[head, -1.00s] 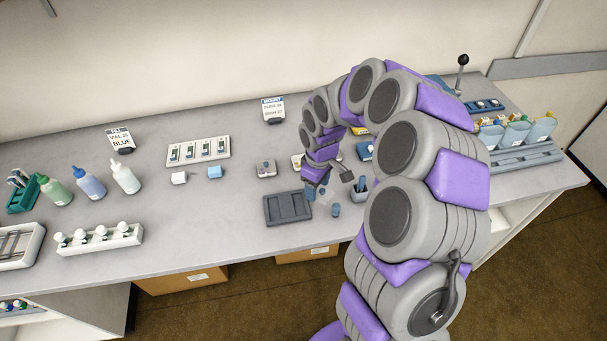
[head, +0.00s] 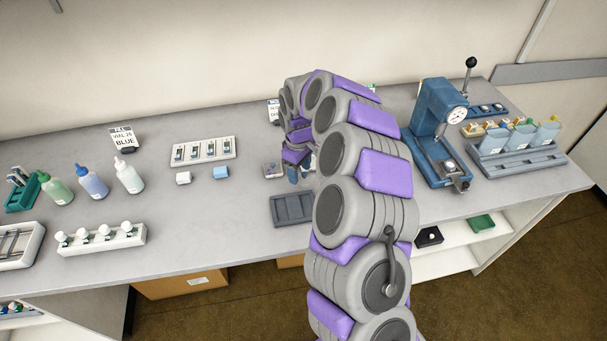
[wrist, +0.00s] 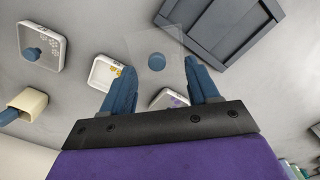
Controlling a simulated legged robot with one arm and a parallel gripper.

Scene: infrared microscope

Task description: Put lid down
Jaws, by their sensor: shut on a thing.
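In the wrist view my gripper (wrist: 160,66) has its two blue fingers on either side of a clear square lid (wrist: 150,42) with a round blue knob. The fingers are shut on the lid, which shows over grey bench; its height above the bench cannot be told. In the head view my gripper (head: 299,173) is low over the bench, right of a small pale dish (head: 272,170). My arm hides the area just right of it, and the lid is hard to make out there.
A dark grey tray (head: 292,209) lies in front of the gripper; the wrist view shows it (wrist: 225,30) beside the lid. Small white-rimmed dishes (wrist: 103,72) lie near the fingers. A blue press (head: 437,125) stands at right. Slide rack (head: 203,149) and bottles (head: 92,182) stand left.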

